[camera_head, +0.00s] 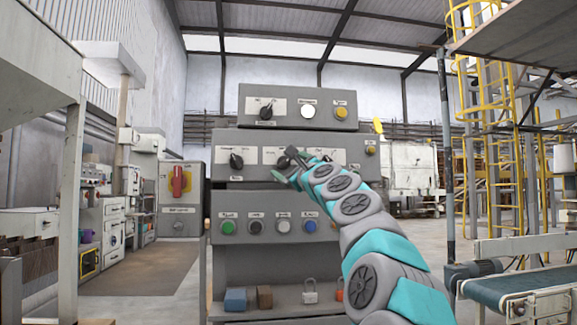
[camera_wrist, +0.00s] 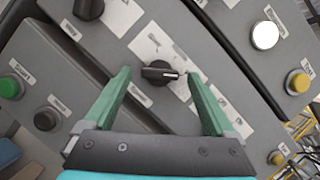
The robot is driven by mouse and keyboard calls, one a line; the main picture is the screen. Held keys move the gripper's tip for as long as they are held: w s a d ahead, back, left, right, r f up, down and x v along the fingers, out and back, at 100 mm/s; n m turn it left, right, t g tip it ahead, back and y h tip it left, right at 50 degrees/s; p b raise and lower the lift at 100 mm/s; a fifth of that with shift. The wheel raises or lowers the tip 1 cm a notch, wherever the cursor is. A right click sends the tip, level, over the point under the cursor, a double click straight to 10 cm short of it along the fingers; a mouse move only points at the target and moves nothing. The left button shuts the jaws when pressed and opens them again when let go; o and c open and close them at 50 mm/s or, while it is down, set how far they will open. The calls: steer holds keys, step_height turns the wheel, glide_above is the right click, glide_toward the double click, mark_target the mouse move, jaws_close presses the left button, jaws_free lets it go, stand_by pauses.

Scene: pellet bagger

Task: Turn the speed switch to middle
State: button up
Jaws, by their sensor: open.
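A black rotary switch (camera_wrist: 160,73) sits on a white label plate in the wrist view. Its white pointer line faces right in that picture. The plate's lettering is too small to read, so I cannot confirm which switch is the speed switch. My gripper (camera_wrist: 159,80) is open, with one green finger on each side of this switch. I cannot tell whether either finger touches it. In the head view my gripper (camera_head: 286,162) is at the middle row of the grey control panel (camera_head: 325,183) and partly hides that switch.
Another black rotary switch (camera_head: 236,160) is to the left in the same row. One more (camera_head: 266,110) is above, beside a white button (camera_head: 308,111) and a yellow button (camera_head: 341,112). Below is a row with a green button (camera_head: 228,227). A padlock (camera_head: 310,291) stands on the lower shelf.

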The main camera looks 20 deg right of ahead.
steer(key=shift+c, duration=0.2)
steer(key=c, duration=1.3)
steer(key=shift+c, duration=0.2)
steer(key=shift+r+p, duration=0.1)
steer(key=shift+p, duration=0.2)
steer(key=shift+r+n+y+p, duration=0.15)
steer(key=shift+n+y+p, duration=0.25)
steer(key=shift+n+p, duration=0.3)
steer(key=n+g+p, duration=0.1)
steer(key=n+p, duration=0.1)
steer(key=shift+d+r+n+y, duration=0.1)
steer(key=shift+r+n+y, duration=0.05)
steer(key=shift+n+y, duration=0.2)
steer(key=n+g+p, duration=0.1)
steer(key=n+p, duration=0.1)
steer(key=n, duration=0.1)
steer(key=shift+y, duration=0.25)
steer(key=shift+n+g+y+p, duration=0.3)
steer(key=shift+n+g+p, duration=0.5)
steer(key=shift+n+p, duration=0.85)
steer(key=shift+n, duration=0.4)
